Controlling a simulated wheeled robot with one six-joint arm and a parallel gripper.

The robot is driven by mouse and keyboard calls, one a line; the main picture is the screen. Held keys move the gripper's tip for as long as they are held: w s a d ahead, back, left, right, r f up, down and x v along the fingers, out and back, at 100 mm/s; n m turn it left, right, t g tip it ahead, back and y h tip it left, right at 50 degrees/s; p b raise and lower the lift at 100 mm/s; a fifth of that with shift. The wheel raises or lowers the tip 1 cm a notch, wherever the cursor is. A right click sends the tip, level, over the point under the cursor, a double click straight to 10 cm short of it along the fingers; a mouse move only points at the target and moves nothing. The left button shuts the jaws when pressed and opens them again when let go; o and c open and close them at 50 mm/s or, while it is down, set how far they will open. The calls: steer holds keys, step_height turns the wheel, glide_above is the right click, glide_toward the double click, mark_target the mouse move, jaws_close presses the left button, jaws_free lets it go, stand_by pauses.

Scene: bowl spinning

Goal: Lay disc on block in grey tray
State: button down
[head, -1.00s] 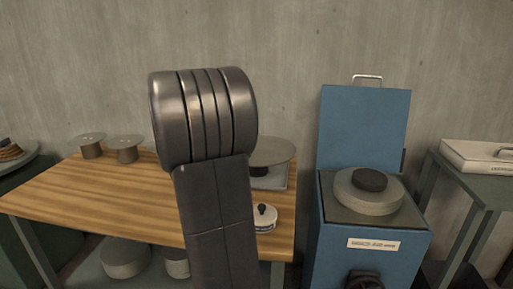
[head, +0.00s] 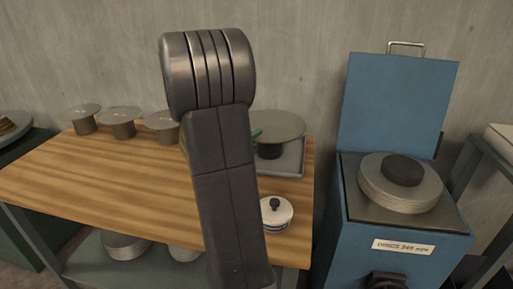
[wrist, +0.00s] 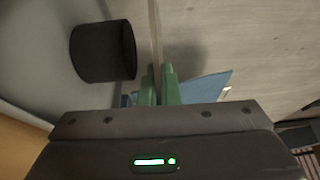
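A thin round grey disc (head: 278,124) is level over the grey tray (head: 291,160) at the table's back right corner. A dark block (head: 269,151) stands upright in the tray under the disc. In the wrist view, the block (wrist: 102,51) is a black cylinder left of the fingers, and the disc (wrist: 156,30) is seen nearly edge-on, apart from the block's top. My gripper's green fingers (wrist: 158,86) are shut on the disc's rim. In the head view my arm hides most of the gripper; only a bit of green finger shows at the disc's left edge.
Several discs on blocks (head: 122,114) stand along the table's back left. A white lidded pot (head: 276,214) sits near the wooden table's (head: 120,175) right front. A blue box (head: 405,222) with raised lid carries a disc stack (head: 399,186) with a dark piece on top.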

steer(key=shift+f+b, duration=0.3)
steer(key=shift+f, duration=1.6)
steer(key=shift+f, duration=0.2)
steer(key=c, duration=1.7)
jaws_free()
steer(key=shift+r, duration=0.1)
steer(key=shift+r, duration=0.2)
steer(key=v, duration=1.2)
steer(key=shift+f, duration=0.15)
